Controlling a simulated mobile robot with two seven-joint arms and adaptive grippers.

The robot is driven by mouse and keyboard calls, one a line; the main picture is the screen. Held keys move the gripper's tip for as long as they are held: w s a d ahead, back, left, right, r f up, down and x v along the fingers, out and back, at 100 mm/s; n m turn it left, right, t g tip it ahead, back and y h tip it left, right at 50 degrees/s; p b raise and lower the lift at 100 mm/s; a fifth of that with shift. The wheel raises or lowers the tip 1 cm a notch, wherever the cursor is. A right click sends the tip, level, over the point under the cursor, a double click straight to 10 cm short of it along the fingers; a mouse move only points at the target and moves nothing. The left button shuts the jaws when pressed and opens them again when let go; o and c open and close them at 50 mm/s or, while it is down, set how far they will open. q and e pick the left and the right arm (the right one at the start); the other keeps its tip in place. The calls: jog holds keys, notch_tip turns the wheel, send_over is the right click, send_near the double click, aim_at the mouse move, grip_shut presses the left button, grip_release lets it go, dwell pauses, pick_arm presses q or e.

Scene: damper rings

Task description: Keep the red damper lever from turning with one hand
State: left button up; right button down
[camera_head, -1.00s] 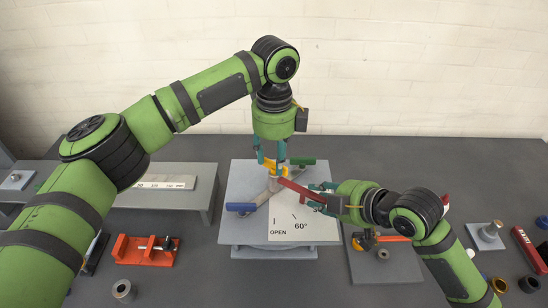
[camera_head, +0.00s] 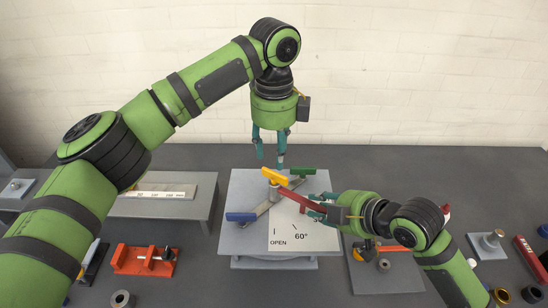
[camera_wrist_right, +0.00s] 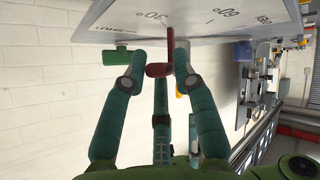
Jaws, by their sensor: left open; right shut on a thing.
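The red damper lever (camera_head: 300,199) reaches from the central post toward the lower right over the white dial plate (camera_head: 290,228). My right gripper (camera_head: 317,206) is shut on its outer end. In the right wrist view the red lever (camera_wrist_right: 159,70) shows between the fingers of that gripper (camera_wrist_right: 158,72). A yellow handle (camera_head: 274,176) sits on top of the post. A blue-ended lever (camera_head: 241,216) points left and a green-ended lever (camera_head: 303,171) points right. My left gripper (camera_head: 269,160) is open and empty, above and behind the yellow handle, apart from it.
An orange fixture (camera_head: 145,261) and a grey ring (camera_head: 122,299) lie at the left front. A grey raised bench (camera_head: 185,209) stands left of the damper plate. A red tool (camera_head: 530,257) and several rings lie at the far right.

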pick_arm(q)
jog(key=shift+r, duration=1.2)
pick_arm(e)
jog(key=shift+s+d+f+g, duration=0.15)
jog(key=shift+f+g, duration=0.15)
jog(key=shift+f, duration=0.3)
jog(key=c, duration=0.7)
grip_release()
jog(key=shift+c, duration=0.2)
pick_arm(q)
jog(key=shift+d, duration=0.1)
pick_arm(e)
jog(key=shift+o, duration=0.8)
pick_arm(q)
jog(key=shift+w+f, duration=0.15)
jog(key=shift+w, duration=0.2)
pick_arm(e)
jog(key=shift+w+r, duration=0.15)
jog(key=shift+w, duration=0.25)
pick_arm(q)
jog(key=shift+s, duration=0.15)
pick_arm(e)
jog(key=shift+v, duration=4.2)
jog(key=shift+s, duration=0.1)
